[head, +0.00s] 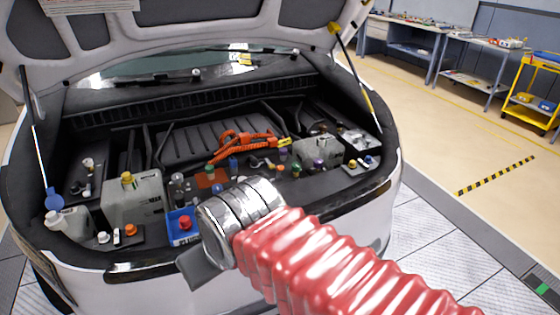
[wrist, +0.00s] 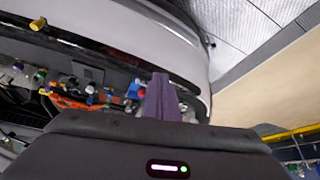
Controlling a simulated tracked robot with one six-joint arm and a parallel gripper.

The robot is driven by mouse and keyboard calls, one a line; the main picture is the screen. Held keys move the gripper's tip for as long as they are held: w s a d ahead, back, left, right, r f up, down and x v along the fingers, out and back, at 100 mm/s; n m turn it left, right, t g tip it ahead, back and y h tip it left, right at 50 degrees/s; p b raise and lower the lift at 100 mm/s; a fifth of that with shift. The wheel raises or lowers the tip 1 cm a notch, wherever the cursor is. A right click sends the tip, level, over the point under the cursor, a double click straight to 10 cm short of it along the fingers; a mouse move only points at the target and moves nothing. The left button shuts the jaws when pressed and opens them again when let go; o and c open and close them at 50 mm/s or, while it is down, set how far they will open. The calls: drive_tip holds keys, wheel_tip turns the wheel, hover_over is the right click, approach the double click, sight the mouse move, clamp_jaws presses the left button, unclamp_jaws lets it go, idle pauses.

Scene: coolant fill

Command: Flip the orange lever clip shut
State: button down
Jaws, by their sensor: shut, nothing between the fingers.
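A small orange piece (head: 130,230), which looks like the lever clip, sits on a dark plate (head: 128,242) beside white caps at the front left of the engine bay. It is too small to tell whether it is open or shut. I cannot make it out in the wrist view. My gripper (wrist: 160,78) is shut and empty, its fingers together, in the wrist view. In the head view only a dark part of it shows below my silver wrist, over the car's front edge, to the right of the orange piece and apart from it; the fingertips are hidden there.
A blue box with a red cap (head: 184,223) stands between the orange piece and my wrist. A grey tank with a yellow cap (head: 133,196) is behind. Orange cables (head: 245,142) lie mid-bay. The raised hood (head: 190,38) hangs above. Open floor (head: 460,140) lies right.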

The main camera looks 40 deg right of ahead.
drive_tip(key=w+d+r+m, duration=0.1)
drive_tip(key=w+d+r, duration=0.1)
drive_tip(key=w+d, duration=0.75)
drive_tip(key=w+d+r+m, duration=0.1)
drive_tip(key=w+d+r, duration=0.2)
drive_tip(key=w+d, duration=0.7)
drive_tip(key=w+d+f, duration=0.3)
drive_tip(key=w+d, duration=0.1)
drive_tip(key=d, duration=0.4)
drive_tip(key=w+d+f+m+h, duration=0.1)
drive_tip(key=w+d+f, duration=0.3)
drive_tip(key=d, duration=0.4)
drive_tip(key=w+d+f, duration=0.3)
drive_tip(key=w+d, duration=0.2)
drive_tip(key=d, duration=0.3)
drive_tip(key=shift+w+d+f+h, duration=0.2)
drive_tip(key=shift+d+f+h, duration=0.1)
drive_tip(key=shift+f, duration=0.1)
